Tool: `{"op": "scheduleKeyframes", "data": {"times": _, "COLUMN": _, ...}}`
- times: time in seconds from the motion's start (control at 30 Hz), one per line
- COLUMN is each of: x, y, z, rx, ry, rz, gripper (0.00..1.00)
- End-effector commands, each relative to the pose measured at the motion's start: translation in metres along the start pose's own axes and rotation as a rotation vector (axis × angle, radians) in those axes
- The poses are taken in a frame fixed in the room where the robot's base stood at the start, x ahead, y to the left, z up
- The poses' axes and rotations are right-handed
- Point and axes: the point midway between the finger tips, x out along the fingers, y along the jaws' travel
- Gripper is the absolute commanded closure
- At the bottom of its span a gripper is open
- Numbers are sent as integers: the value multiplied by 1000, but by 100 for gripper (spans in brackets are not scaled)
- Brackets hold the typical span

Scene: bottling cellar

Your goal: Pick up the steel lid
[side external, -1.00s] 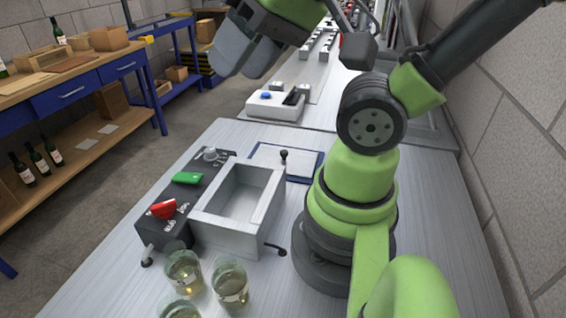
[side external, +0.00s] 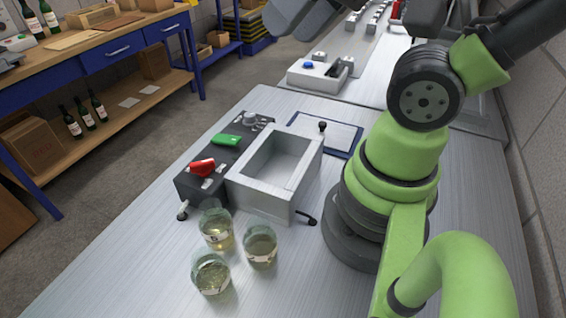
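The steel lid (side external: 342,135) appears to be the pale flat plate with an upright black knob (side external: 322,126) near its middle. It lies flat on a dark blue mat or tray (side external: 356,147), just behind the open steel box. My gripper (side external: 298,20) is cut off by the top edge of the side view. Only grey parts of it show, up and left of my arm. It is well apart from the lid in the picture. Its fingertips are not clear enough to tell whether it is open or shut.
The open steel box (side external: 265,199) stands beside a dark control panel (side external: 190,182) with red and green switches. Glasses of pale liquid stand in front: left (side external: 217,232), right (side external: 260,247), front (side external: 211,275). A switch box (side external: 318,76) stands behind. The front-left bench is clear.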

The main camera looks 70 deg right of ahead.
Motion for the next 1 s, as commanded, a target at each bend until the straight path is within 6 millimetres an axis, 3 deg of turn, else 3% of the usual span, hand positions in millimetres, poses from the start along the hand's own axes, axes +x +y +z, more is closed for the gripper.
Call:
{"op": "scheduleKeyframes", "data": {"times": 0.4, "x": 0, "y": 0, "z": 0, "rx": 0, "ry": 0, "rz": 0, "gripper": 61}}
{"op": "scheduleKeyframes", "data": {"times": 0.5, "x": 0, "y": 0, "z": 0, "rx": 0, "ry": 0, "rz": 0, "gripper": 48}}
{"op": "scheduleKeyframes", "data": {"times": 0.77, "x": 0, "y": 0, "z": -1, "rx": 9, "ry": -1, "rz": 4, "gripper": 48}}
{"op": "scheduleKeyframes", "data": {"times": 0.87, "x": 5, "y": 5, "z": -9, "rx": 88, "ry": -8, "rz": 37, "gripper": 48}}
{"op": "scheduleKeyframes", "data": {"times": 1.0, "x": 24, "y": 27, "z": -34, "rx": 381, "ry": -22, "rz": 154, "gripper": 48}}
